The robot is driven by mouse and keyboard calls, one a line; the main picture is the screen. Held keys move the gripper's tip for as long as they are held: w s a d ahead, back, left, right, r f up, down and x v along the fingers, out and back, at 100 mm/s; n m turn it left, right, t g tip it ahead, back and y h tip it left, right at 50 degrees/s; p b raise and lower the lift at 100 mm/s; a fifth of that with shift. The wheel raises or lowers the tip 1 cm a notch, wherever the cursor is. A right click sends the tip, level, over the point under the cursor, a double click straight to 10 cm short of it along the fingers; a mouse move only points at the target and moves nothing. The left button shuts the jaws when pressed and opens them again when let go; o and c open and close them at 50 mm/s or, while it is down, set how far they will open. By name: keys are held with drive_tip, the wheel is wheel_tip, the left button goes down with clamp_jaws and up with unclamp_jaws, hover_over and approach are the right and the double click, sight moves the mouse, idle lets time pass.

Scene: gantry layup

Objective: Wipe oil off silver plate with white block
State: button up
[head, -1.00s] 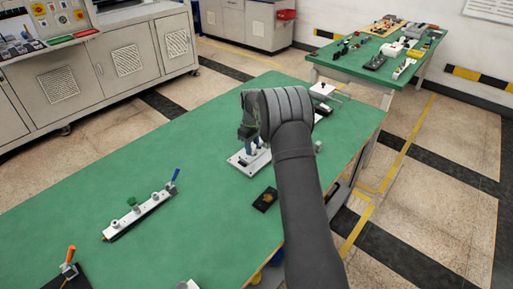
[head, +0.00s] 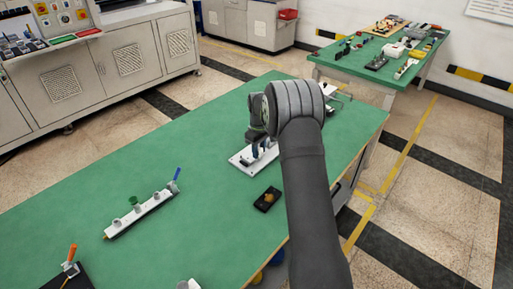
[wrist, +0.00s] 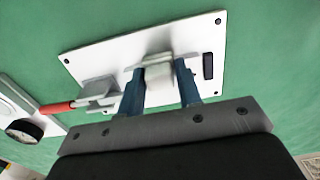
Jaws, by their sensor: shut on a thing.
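The silver plate (head: 242,159) lies on the green table under my gripper, with small bolts at its visible corners. In the wrist view the plate (wrist: 100,48) fills the upper middle. My gripper (wrist: 158,78) has blue fingers closed on either side of the white block (wrist: 158,72), over the plate. I cannot tell whether the block touches the plate. A dark rectangular mark (wrist: 208,66) shows on the plate to the right of the fingers; I cannot tell whether it is oil or a slot. In the head view my gripper (head: 262,152) is partly hidden by my wrist.
A clamp with a red handle (wrist: 58,107) sits beside the block, near a round gauge (wrist: 24,130). A small black pad (head: 267,200) lies in front of the plate. A white rail with knobs (head: 142,212) lies to the left.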

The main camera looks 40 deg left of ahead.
drive_tip(key=a, duration=0.5)
drive_tip(key=shift+a, duration=0.35)
drive_tip(key=shift+d, duration=2.8)
drive_tip(key=shift+d+r, duration=0.1)
drive_tip(key=shift+d, duration=0.15)
drive_tip(key=shift+r, duration=4)
